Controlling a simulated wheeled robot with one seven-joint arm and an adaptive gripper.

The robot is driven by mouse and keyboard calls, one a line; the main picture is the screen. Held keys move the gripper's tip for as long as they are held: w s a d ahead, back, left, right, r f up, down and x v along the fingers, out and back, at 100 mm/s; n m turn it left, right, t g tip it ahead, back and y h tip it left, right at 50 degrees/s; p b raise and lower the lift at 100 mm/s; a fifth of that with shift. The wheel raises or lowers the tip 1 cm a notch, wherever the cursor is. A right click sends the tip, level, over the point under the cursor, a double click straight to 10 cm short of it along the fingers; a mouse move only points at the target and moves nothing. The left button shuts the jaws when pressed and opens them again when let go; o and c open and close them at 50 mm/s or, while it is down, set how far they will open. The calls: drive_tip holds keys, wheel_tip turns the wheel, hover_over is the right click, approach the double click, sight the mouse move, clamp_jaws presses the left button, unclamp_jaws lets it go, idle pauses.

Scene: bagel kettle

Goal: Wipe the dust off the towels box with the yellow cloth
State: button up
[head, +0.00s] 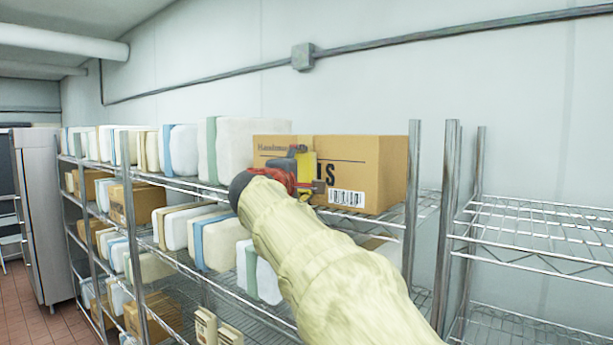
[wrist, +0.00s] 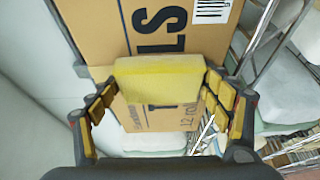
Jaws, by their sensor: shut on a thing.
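The towels box (head: 385,175) is a brown cardboard carton with dark print and a white barcode label, on the top shelf in the head view. Its printed face (wrist: 105,30) fills the upper middle of the wrist view. My gripper (head: 308,172) is in front of this face and hides part of the print. In the wrist view my gripper (wrist: 160,97) is shut on the yellow cloth (wrist: 160,78), a thick, block-like pad between the fingers. The cloth overlaps the box face; I cannot tell whether they touch. I cannot make out dust on the visible cardboard.
White wrapped bundles (head: 245,145) with coloured bands stand left of the box on the wire shelving (head: 425,205). More bundles and cartons fill the lower shelves. A metal post (head: 412,190) rises near the box's right side. The wire rack (head: 540,222) at the right is empty.

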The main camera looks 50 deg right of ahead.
drive_tip(key=w, duration=0.7)
drive_tip(key=shift+a, duration=0.3)
drive_tip(key=shift+f, duration=0.1)
drive_tip(key=a+b, duration=0.2)
drive_tip(key=a, duration=0.4)
drive_tip(key=shift+s, duration=0.2)
idle(0.3)
drive_tip(key=shift+a, duration=0.1)
drive_tip(key=a+b, duration=0.1)
drive_tip(key=a, duration=0.1)
drive_tip(key=shift+s+a+b, duration=0.15)
drive_tip(key=shift+a+b, duration=0.15)
drive_tip(key=shift+a, duration=0.1)
drive_tip(key=shift+d, duration=0.1)
idle(0.5)
drive_tip(key=d+r+p, duration=0.1)
drive_tip(key=d+p, duration=0.1)
drive_tip(key=d, duration=0.5)
drive_tip(key=shift+w+r, duration=0.3)
drive_tip(key=shift+r, duration=0.1)
